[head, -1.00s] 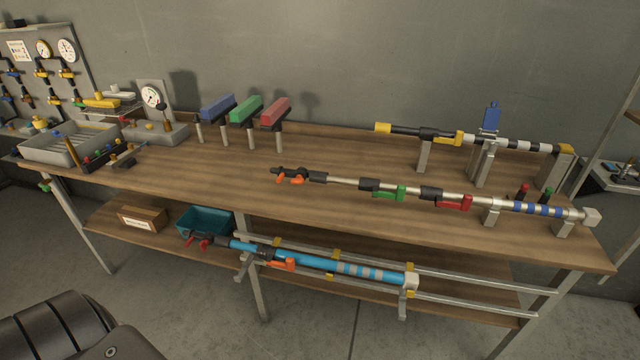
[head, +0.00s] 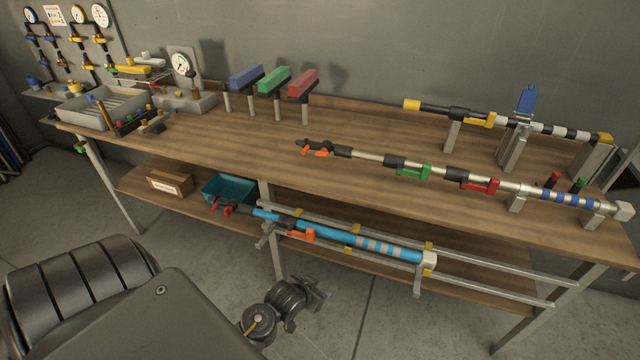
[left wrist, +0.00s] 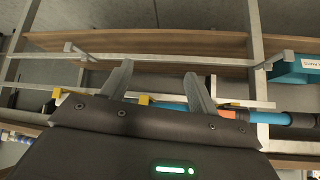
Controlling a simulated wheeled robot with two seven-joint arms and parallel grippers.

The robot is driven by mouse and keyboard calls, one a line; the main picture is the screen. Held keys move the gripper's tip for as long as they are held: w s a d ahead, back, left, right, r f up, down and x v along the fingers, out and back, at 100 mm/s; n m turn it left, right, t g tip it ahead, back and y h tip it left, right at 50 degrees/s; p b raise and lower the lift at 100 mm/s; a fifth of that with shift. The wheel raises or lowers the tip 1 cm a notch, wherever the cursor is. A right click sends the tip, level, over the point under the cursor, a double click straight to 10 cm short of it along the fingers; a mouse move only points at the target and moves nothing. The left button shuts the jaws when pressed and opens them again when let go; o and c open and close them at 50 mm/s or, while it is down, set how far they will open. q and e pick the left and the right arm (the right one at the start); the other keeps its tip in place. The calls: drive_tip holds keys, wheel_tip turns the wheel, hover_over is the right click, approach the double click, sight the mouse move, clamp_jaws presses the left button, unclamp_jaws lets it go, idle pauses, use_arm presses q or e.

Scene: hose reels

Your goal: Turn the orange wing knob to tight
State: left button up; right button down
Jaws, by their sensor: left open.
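The orange wing knob (head: 315,151) is at the left end of the silver pole lying along the bench top, beside a dark end piece. I cannot tell from its wings how tight it is. My left gripper (head: 318,290) is low in front of the bench in the head view, below the lower shelf and well apart from the knob. In the left wrist view its two fingers (left wrist: 157,72) are spread, with nothing held between them. My right gripper is in neither view.
A blue pole (head: 340,242) with an orange lever (head: 300,235) and red wings (head: 222,208) lies below on rails. Green (head: 413,171) and red (head: 480,186) levers sit along the silver pole. A teal bin (head: 228,189) is on the shelf. The front bench top is clear.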

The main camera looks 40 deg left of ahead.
use_arm(q)
drive_tip(key=w+a+r+n+t+y, duration=0.1)
drive_tip(key=w+a+r+t, duration=0.1)
drive_tip(key=w+a+r, duration=0.4)
drive_tip(key=w+a+r+n+t+y, duration=0.1)
drive_tip(key=w+a+r+n+t, duration=0.15)
drive_tip(key=w+r, duration=0.35)
drive_tip(key=n+t+y, duration=0.2)
drive_tip(key=t+y, duration=0.1)
drive_tip(key=t, duration=0.1)
approach(321, 155)
drive_tip(key=p+x, duration=0.1)
drive_tip(key=x, duration=0.8)
drive_tip(key=shift+w+a+p, duration=0.1)
drive_tip(key=shift+w+p, duration=0.15)
drive_tip(key=shift+p, duration=0.05)
drive_tip(key=shift+m, duration=0.25)
drive_tip(key=c, duration=1)
